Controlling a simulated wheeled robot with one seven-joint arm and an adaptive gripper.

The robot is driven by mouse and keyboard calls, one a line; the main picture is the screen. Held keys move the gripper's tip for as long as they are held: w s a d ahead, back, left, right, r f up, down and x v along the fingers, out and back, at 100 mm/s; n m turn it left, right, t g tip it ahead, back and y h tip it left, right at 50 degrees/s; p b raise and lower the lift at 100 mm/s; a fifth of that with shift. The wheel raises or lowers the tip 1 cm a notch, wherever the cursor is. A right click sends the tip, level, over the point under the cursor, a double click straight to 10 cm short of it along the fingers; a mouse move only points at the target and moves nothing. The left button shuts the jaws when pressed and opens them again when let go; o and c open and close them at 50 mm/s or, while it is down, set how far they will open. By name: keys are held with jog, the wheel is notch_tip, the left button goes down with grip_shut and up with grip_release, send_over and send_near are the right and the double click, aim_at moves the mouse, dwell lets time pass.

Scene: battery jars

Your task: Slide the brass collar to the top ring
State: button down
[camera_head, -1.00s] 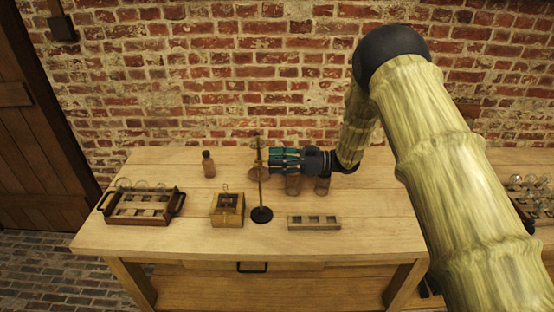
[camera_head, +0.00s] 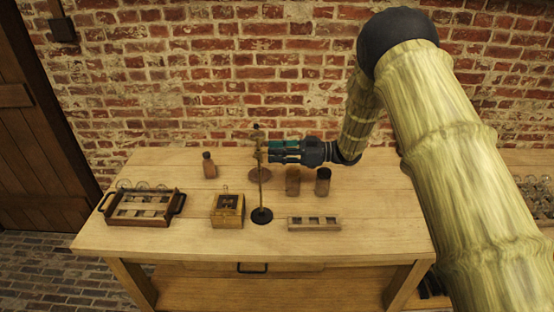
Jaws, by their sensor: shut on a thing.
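A thin brass rod (camera_head: 260,190) stands upright on a round black base (camera_head: 261,215) near the middle of the workbench. My gripper (camera_head: 268,151) reaches in from the right, level, at the upper part of the rod. Its fingers are shut on the brass collar around the rod; the collar is too small and too covered by the fingers to make out clearly. The rod's top end (camera_head: 256,128) shows a little above the fingers. A ring mark on the rod cannot be told at this size.
A brown disc (camera_head: 256,175) lies behind the rod. Two dark jars (camera_head: 323,181) stand below my gripper, and a brown bottle (camera_head: 209,166) stands to the left. A wooden box (camera_head: 227,211), a slotted block (camera_head: 314,223) and a handled tray (camera_head: 112,210) sit along the front.

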jog(key=c, duration=1.2)
grip_release()
jog(key=shift+c, duration=0.2)
jog(key=d, duration=1.2)
